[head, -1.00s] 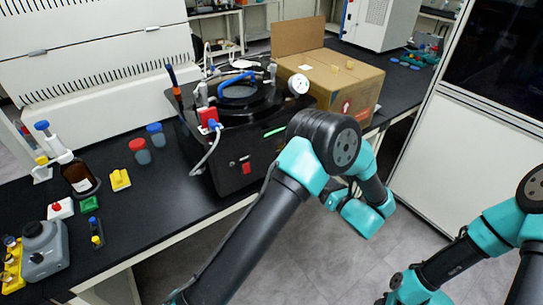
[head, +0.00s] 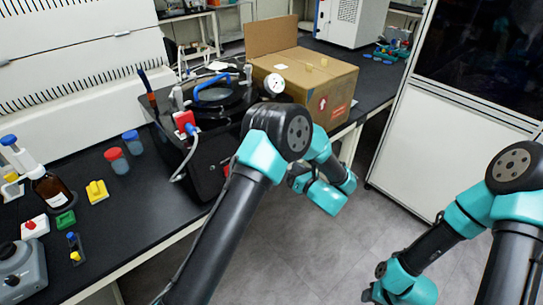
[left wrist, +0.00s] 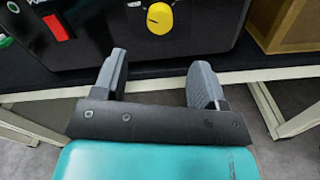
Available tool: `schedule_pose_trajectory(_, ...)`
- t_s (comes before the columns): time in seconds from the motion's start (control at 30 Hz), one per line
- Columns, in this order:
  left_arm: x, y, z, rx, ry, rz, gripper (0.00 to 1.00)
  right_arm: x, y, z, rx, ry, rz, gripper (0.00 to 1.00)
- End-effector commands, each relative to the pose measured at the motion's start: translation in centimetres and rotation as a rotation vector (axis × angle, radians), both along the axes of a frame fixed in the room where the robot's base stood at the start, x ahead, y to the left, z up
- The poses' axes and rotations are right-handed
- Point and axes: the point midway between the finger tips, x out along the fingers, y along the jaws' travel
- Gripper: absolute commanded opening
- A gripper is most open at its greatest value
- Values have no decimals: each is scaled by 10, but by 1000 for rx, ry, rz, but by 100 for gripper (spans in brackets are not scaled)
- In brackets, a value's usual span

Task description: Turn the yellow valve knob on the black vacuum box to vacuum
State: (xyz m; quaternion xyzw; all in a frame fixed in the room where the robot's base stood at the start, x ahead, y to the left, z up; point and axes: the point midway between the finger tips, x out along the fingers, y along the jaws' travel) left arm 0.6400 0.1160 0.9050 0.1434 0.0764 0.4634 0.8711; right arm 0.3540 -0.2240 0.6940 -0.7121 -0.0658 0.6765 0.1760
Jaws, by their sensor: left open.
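The black vacuum box (head: 205,165) stands on the bench in the head view, with my left arm in front of much of its front face. Its yellow valve knob (left wrist: 160,18) is at the top of the left wrist view and is hidden in the head view. My left gripper (left wrist: 160,75) is open and empty, its two grey fingers pointing at the box front, with the knob between and beyond them, not touched. Its fingers cannot be made out in the head view. My right arm is at the lower right; its gripper's fingers are not clear, away from the box.
A cardboard box (head: 335,92) stands just right of the vacuum box. A red switch (left wrist: 57,28) is left of the knob. The bench edge (left wrist: 255,75) runs below the box. Jars, a brown bottle (head: 50,188) and small blocks lie left. Open floor (head: 300,265) is in front.

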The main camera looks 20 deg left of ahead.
Motion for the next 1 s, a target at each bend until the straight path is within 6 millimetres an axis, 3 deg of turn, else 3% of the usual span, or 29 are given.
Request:
schedule_pose_trajectory(0.5,48,72,0,0,-1,2,65,0,0,0,0,0,0,43)
schedule_pose_trajectory(0.7,56,84,0,0,0,0,65,0,0,0,0,0,0,43)
schedule_pose_trajectory(1.0,57,85,0,0,0,-1,65,0,0,0,0,0,0,43)
